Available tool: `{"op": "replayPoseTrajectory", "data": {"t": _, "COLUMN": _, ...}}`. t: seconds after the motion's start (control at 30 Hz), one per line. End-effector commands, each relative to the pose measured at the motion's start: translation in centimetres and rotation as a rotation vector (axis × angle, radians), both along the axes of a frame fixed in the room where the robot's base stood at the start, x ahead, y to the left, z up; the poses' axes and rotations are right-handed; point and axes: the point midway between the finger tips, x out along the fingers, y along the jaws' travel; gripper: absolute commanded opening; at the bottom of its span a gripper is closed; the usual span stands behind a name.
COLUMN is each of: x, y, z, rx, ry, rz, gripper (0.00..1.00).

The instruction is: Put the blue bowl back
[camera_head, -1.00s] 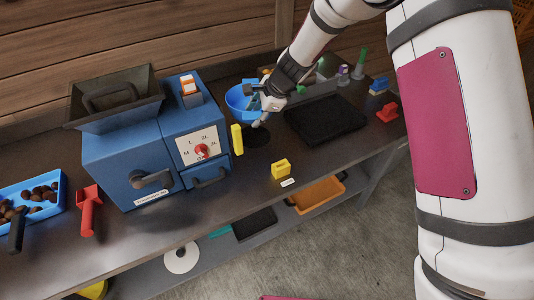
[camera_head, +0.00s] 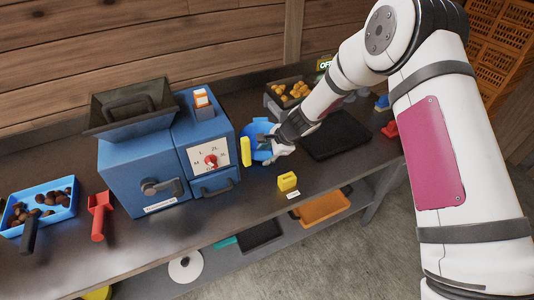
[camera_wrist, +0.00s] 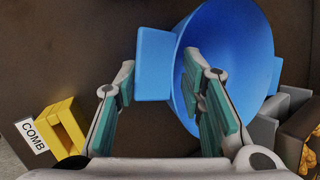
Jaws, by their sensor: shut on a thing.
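The blue bowl (camera_head: 261,130) is over the bench just right of the blue machine, partly hidden by my gripper (camera_head: 280,145). In the wrist view the bowl (camera_wrist: 245,45) is seen at a steep angle, its opening turned partly to the side, with a square blue lug (camera_wrist: 155,65) on its edge. My gripper (camera_wrist: 160,110) is shut on the bowl; one finger lies across its opening and the other is left of the lug. The exact contact, and whether the bowl touches the bench, cannot be told.
The blue machine (camera_head: 140,165) and a yellow upright piece (camera_head: 246,151) stand close left. A yellow block (camera_head: 287,181) is in front, a black mat (camera_head: 336,135) to the right. A bin with yellow chunks (camera_head: 290,90) is behind. The front bench is mostly clear.

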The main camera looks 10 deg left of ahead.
Motion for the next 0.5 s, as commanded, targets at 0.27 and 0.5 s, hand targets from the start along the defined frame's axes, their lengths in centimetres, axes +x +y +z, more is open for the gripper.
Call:
{"op": "replayPoseTrajectory", "data": {"t": 0.27, "x": 0.0, "y": -0.01, "z": -0.15, "rx": 0.0, "ry": 0.0, "rz": -0.001, "gripper": 0.38}}
{"op": "replayPoseTrajectory", "data": {"t": 0.5, "x": -0.01, "y": 0.0, "z": -0.11, "rx": 0.0, "ry": 0.0, "rz": -0.001, "gripper": 0.56}}
